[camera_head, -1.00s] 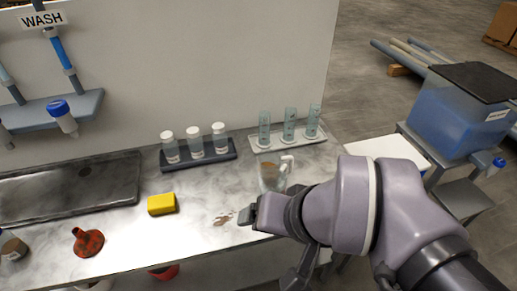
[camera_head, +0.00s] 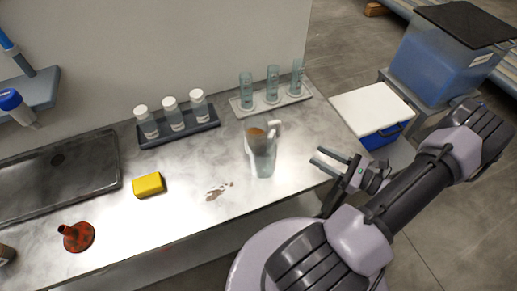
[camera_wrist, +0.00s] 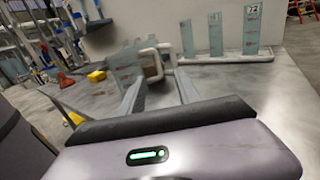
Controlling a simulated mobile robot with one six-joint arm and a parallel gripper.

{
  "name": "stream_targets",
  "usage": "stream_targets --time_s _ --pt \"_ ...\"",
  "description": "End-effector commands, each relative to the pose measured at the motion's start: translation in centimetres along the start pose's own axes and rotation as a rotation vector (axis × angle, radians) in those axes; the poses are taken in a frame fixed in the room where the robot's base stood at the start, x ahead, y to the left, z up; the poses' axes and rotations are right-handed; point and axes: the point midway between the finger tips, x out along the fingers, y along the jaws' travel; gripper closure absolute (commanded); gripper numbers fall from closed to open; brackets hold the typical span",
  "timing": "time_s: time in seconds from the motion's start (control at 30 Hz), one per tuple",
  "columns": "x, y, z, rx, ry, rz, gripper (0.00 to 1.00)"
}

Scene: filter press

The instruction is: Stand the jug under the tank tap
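The clear jug (camera_head: 262,155) stands upright on the metal bench, with its pale handle at the upper right and something brown showing near its top. It also shows in the wrist view (camera_wrist: 125,68), beyond the fingers. My gripper (camera_head: 319,157) is open and empty at the bench's right edge, a short gap right of the jug, with its fingers pointing toward it. The blue tank (camera_head: 440,62) with a dark lid stands on a grey stand at the upper right. Its tap is not visible in the current views.
A rack of clear cylinders (camera_head: 270,104) stands behind the jug, and a rack of white-capped bottles (camera_head: 178,135) behind left. A white-lidded blue box (camera_head: 372,110) is between bench and tank.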

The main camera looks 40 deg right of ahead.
Motion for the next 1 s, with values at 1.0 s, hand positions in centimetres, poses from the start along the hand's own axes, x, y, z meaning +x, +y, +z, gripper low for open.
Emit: stream_targets --time_s 1.0 --pt "14.7 1.1 -1.2 0.0 0.003 0.007 0.74"
